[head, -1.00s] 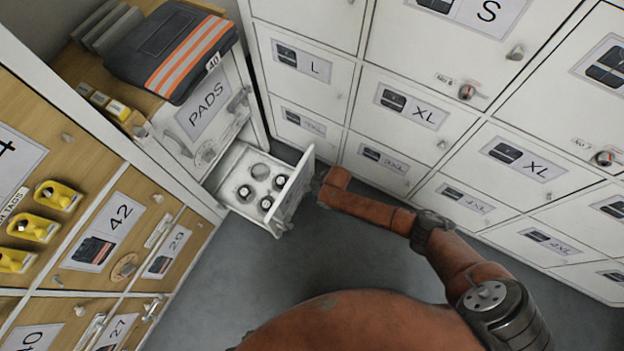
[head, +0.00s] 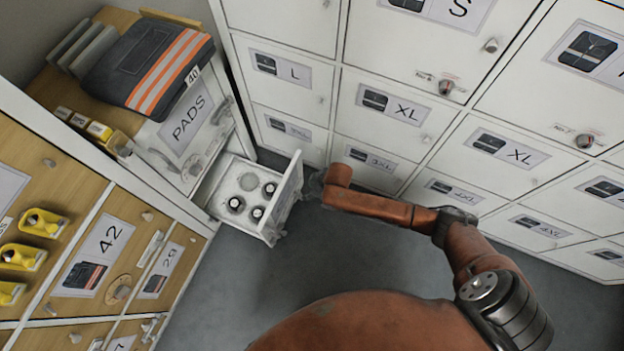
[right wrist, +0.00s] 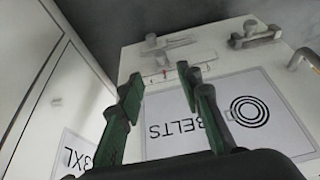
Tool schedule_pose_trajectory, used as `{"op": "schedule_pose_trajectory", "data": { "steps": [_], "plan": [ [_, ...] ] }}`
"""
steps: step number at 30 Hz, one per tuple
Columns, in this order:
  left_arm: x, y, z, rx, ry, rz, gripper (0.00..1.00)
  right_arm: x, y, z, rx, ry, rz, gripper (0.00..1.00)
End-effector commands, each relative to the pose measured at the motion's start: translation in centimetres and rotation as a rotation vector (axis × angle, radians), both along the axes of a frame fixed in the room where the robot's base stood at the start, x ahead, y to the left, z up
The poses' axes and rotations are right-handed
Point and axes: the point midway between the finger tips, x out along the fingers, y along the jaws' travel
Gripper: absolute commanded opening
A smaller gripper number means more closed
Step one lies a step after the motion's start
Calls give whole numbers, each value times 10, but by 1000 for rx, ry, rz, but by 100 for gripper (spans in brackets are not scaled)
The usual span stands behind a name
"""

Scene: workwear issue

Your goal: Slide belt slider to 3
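The belts drawer (head: 283,200) stands pulled out below the PADS front in the head view. In the right wrist view its white front bears a BELTS label (right wrist: 195,125) with a ring drawing. Along that front runs a grey rail (right wrist: 207,57) with small red marks near it, partly behind my fingers. I cannot read the slider's setting. My right gripper (right wrist: 160,92) is open, its two green fingers apart in front of the BELTS front, with nothing visible between them. In the head view it is small, at the drawer's outer side (head: 314,186). My left gripper is out of view.
White lockers (head: 400,110) stand close behind and right of the drawer. A wooden cabinet (head: 130,215) with yellow holders stands left. Grey floor (head: 270,270) is clear in front.

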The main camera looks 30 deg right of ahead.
Motion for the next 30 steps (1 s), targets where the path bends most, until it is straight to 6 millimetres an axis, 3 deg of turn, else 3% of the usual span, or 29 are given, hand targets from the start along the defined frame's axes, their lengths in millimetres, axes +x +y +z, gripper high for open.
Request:
{"op": "schedule_pose_trajectory", "data": {
  "steps": [7,26,30],
  "plan": [
    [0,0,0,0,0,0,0,-7,-6,21,1,1,-1,33],
    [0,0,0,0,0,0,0,-9,-6,23,1,2,0,33],
    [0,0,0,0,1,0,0,-33,6,12,28,18,0,33]
  ]
}}
